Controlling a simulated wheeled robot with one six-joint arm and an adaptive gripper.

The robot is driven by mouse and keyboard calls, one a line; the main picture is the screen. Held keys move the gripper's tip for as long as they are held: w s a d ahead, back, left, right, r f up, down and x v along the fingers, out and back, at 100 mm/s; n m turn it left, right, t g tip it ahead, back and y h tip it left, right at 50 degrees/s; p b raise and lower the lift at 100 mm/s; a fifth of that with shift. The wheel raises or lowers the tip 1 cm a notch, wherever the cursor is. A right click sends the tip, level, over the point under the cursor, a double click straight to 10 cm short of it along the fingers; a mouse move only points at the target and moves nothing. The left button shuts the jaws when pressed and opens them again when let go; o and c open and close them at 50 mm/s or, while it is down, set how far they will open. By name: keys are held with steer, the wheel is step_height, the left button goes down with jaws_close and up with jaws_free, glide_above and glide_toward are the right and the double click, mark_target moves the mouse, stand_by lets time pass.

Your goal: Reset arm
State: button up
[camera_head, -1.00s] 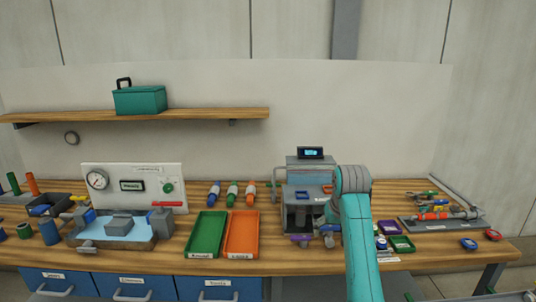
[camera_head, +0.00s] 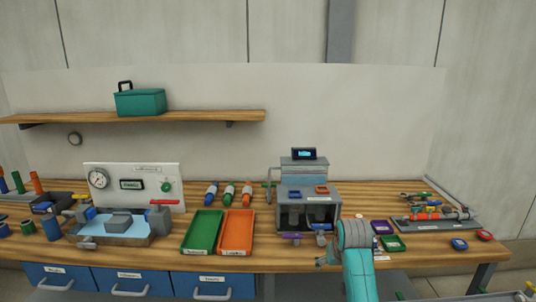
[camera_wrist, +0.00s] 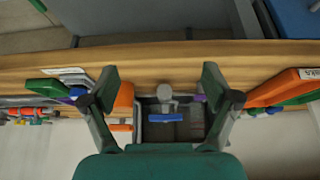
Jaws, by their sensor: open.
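My gripper (camera_wrist: 160,84) is open in the wrist view, with its two dark fingers spread wide and nothing held between them. Beyond the gap I see the grey box-shaped station and a blue-handled grey fitting (camera_wrist: 168,112). In the head view my teal arm (camera_head: 359,268) is folded low at the front edge of the bench, right of centre. The grey station (camera_head: 308,190) stands behind it on the bench, with a small display on top. The gripper fingers are hard to make out in the head view.
The wooden bench (camera_head: 380,262) holds a green tray (camera_head: 203,232), an orange tray (camera_head: 237,232), a gauge panel (camera_head: 134,184) over a blue basin, and several small coloured pieces. A pipe assembly (camera_head: 437,216) lies at right. A teal toolbox (camera_head: 140,101) sits on the shelf.

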steer(key=s+f+t, duration=0.3)
steer(key=s+f, duration=1.4)
steer(key=f, duration=0.4)
steer(key=s+a+f+t, duration=0.1)
steer(key=s+f+t, duration=0.15)
steer(key=s, duration=1.65)
steer(key=s+r+t, duration=0.2)
steer(key=s+r, duration=0.7)
steer(key=s, duration=0.3)
steer(key=s+r+t, duration=0.2)
steer(key=s+r, duration=0.7)
steer(key=s, duration=0.4)
steer(key=shift+a+r, duration=0.15)
steer(key=shift+r, duration=0.1)
